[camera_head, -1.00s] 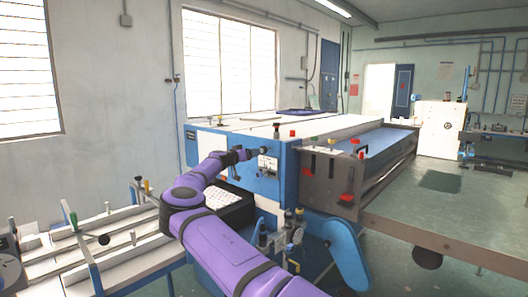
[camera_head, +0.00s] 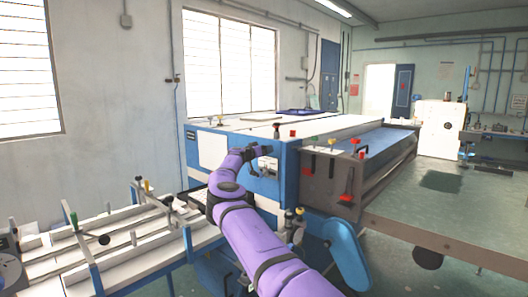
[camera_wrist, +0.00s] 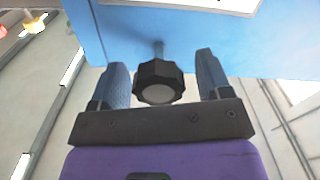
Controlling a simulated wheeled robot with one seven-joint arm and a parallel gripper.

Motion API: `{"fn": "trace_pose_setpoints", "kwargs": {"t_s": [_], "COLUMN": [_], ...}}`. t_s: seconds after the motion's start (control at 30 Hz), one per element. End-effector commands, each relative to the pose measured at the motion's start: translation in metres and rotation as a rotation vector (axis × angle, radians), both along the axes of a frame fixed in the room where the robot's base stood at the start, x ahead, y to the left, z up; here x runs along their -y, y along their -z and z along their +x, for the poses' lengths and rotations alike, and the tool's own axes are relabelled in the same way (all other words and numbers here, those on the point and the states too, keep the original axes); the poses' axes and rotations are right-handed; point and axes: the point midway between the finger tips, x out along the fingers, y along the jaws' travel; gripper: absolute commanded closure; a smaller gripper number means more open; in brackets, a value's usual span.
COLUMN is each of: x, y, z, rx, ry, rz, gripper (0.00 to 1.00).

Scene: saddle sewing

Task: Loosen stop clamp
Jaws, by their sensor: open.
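A black faceted knob with a pale end face (camera_wrist: 158,82) sits on a metal stem against the blue machine panel in the wrist view. I take it to be the stop clamp's knob. My gripper (camera_wrist: 158,75) is open, with one finger on each side of the knob. A gap shows between the knob and each finger. In the head view my gripper (camera_head: 262,160) is small, at the blue and white machine's front face (camera_head: 212,151). The knob cannot be made out there.
A grey block with red-handled clamps (camera_head: 325,175) stands just right of my gripper. A blue rounded guard (camera_head: 346,255) and small valves are below it. White rails with levers (camera_head: 120,240) lie at the left. A green table (camera_head: 460,205) fills the right.

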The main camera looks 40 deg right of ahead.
Motion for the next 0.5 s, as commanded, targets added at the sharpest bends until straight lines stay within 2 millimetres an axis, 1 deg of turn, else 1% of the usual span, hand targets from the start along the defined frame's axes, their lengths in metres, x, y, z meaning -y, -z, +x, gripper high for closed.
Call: {"fn": "trace_pose_setpoints", "kwargs": {"t_s": [0.3, 0.37, 0.4, 0.47, 0.5], "x": [0.0019, 0.0019, 0.0019, 0.0018, 0.0018], "y": [0.0003, 0.0002, 0.0002, 0.0002, 0.0002], "z": [-0.0003, -0.0002, -0.0002, -0.0002, -0.0002], "rx": [-0.001, 0.0, 0.0, 0.0, -0.001], "ry": [0.001, 0.001, 0.001, 0.001, 0.001], "rz": [0.001, 0.001, 0.001, 0.001, 0.0], "gripper": [0.29, 0.43, 0.52, 0.66, 0.75]}}
